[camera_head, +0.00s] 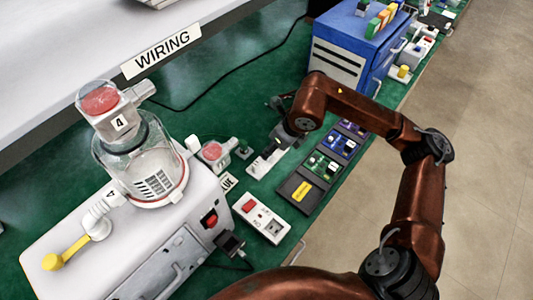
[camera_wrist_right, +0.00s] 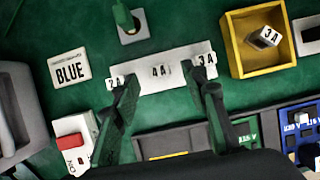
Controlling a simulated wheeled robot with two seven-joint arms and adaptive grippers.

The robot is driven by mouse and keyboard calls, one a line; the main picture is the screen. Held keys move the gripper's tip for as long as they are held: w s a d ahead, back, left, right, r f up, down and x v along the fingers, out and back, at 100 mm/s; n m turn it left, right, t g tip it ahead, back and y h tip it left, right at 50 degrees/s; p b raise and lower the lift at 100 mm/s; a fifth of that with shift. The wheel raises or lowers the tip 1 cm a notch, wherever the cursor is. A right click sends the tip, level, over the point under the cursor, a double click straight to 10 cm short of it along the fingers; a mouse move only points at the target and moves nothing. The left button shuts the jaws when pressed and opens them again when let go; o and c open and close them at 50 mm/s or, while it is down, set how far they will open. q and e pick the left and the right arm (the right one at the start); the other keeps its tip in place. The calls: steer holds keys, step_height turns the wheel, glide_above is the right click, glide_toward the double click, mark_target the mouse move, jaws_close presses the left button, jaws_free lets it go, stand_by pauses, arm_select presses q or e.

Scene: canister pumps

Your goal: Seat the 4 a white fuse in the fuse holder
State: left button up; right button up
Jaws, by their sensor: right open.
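In the head view my right gripper (camera_head: 277,142) is over the strip (camera_head: 257,168). I cannot clearly identify the fuse holder. My left gripper is out of view.
A yellow tray (camera_wrist_right: 238,43) with a 3 A block (camera_wrist_right: 264,38) stands right of the strip. A green piece on a grey base (camera_wrist_right: 134,30) and a BLUE label (camera_wrist_right: 69,68) are nearby. A white switch box (camera_head: 262,216), dark panels (camera_head: 322,165) and the canister machine (camera_head: 150,235) crowd the bench.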

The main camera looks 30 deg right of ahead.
steer(key=shift+x, duration=1.35)
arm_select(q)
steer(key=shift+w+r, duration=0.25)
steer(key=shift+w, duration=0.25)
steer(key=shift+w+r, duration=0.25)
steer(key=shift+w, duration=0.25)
arm_select(e)
steer(key=shift+c, duration=0.2)
steer(key=c, duration=0.9)
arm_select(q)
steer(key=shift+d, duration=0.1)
arm_select(e)
steer(key=shift+r, duration=0.1)
